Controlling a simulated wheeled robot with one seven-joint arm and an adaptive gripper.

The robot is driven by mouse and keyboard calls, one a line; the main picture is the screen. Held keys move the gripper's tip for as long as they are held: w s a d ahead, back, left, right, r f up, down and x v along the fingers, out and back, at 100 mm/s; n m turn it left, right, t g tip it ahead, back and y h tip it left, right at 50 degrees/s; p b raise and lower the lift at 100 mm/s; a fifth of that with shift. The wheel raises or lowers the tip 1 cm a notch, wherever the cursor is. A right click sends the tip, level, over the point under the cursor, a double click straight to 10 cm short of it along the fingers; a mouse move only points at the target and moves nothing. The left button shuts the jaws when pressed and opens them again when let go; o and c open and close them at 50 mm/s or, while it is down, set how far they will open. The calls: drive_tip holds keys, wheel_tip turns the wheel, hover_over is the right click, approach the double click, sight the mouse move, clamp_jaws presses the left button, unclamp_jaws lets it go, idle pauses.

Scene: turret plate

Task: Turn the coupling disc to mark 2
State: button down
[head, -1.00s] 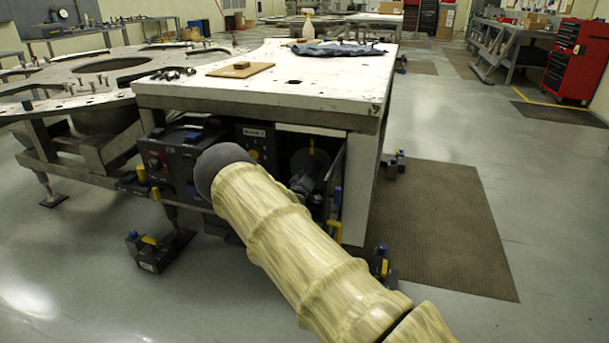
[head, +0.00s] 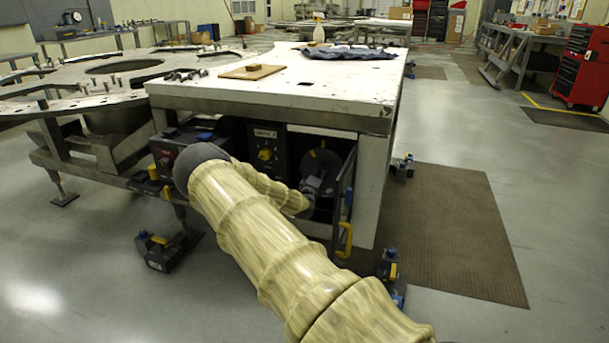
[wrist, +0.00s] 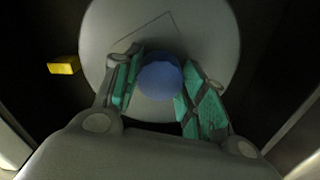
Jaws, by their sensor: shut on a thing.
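The coupling disc (wrist: 215,50) is a pale grey round plate that fills the upper middle of the wrist view, with a thin angled line on its face. A round blue knob (wrist: 160,80) stands at its middle. My gripper (wrist: 155,92) has its teal-padded fingers on both sides of the knob and is shut on it. In the head view the disc (head: 318,158) looks dark, inside the open bay under the white table, with my gripper (head: 312,187) in front of it. My forearm hides part of the bay. I cannot read any numbered mark.
A yellow block (wrist: 63,64) sits left of the disc. A dark panel with a yellow knob (head: 265,153) is left of the bay. An open door with a yellow handle (head: 346,240) stands at its right. The white table top (head: 330,88) is above.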

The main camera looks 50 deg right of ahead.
idle(0.3)
drive_tip(key=c, duration=0.8)
unclamp_jaws()
drive_tip(key=shift+f, duration=0.1)
drive_tip(key=shift+a, duration=0.1)
drive_tip(key=v, duration=1.1)
drive_tip(key=shift+s+a, duration=0.2)
drive_tip(key=shift+a, duration=0.15)
